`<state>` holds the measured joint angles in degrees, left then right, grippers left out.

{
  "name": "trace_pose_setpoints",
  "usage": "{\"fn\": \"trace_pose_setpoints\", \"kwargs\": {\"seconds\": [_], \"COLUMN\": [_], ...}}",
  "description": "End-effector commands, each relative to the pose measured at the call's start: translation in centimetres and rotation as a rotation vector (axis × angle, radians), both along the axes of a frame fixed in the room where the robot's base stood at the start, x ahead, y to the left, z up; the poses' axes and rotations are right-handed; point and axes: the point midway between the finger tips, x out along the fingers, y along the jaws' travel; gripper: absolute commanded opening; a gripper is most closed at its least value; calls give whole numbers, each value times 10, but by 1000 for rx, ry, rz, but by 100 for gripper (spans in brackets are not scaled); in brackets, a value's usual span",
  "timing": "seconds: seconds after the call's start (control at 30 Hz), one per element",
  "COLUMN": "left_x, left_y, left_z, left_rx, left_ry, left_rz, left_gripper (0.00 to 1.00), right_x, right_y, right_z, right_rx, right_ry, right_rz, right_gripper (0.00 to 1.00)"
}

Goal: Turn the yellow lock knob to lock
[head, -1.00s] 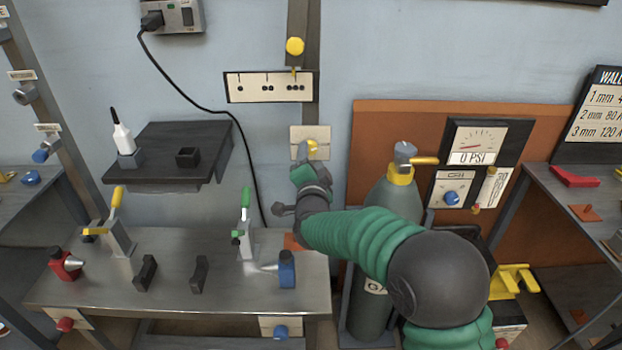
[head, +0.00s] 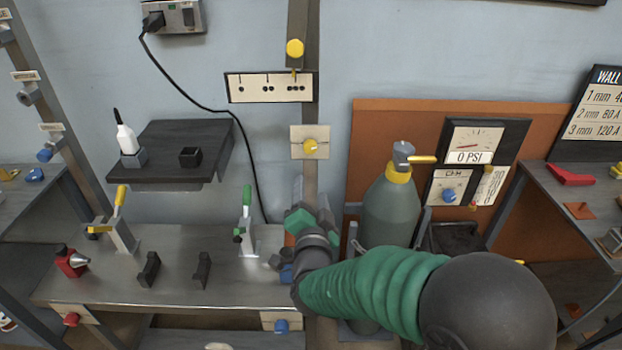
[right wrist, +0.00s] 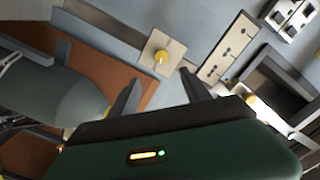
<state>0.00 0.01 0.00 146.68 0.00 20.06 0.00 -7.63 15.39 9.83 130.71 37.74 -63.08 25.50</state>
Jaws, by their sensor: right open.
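The yellow knob (head: 310,147) sits on a small cream plate (head: 297,141) fixed to the grey wall post. It also shows in the right wrist view (right wrist: 161,57), beyond my fingers. Any lock marking on the plate is too small to read. My right gripper (head: 309,190) is below the knob in the head view, apart from it. In the right wrist view its two dark fingers (right wrist: 160,90) are spread, with nothing between them. My left gripper is not in view.
A grey-green gas cylinder (head: 390,212) stands right of the post. Above the knob are a dotted plate (head: 270,88) and a yellow ball handle (head: 295,48). A metal bench (head: 185,285) with clamps and a dark shelf (head: 185,140) lie left.

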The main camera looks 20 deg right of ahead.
Motion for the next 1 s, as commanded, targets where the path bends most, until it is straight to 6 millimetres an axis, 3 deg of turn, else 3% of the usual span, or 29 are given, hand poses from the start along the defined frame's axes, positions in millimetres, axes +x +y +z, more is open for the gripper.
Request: {"fn": "trace_pose_setpoints", "kwargs": {"seconds": [0.03, 0.2, 0.33, 0.47, 0.57, 1.0], "left_x": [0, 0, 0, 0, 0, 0], "left_y": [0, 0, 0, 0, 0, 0], "left_z": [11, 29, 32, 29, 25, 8], "left_rx": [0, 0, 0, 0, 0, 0], "left_ry": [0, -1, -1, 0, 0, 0], "left_rz": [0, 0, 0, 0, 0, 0], "left_gripper": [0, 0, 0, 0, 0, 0], "right_x": [0, -1, -1, 8, 26, 133], "right_y": [1, 2, 1, -2, -7, -39], "right_z": [5, 6, 4, 1, 0, 0], "right_rx": [-128, -670, -906, -945, -943, -942], "right_ry": [40, 192, 256, 267, 267, 265], "right_rz": [2, 4, 3, 0, -1, 0], "right_gripper": [56, 56, 56, 56, 56, 56]}}
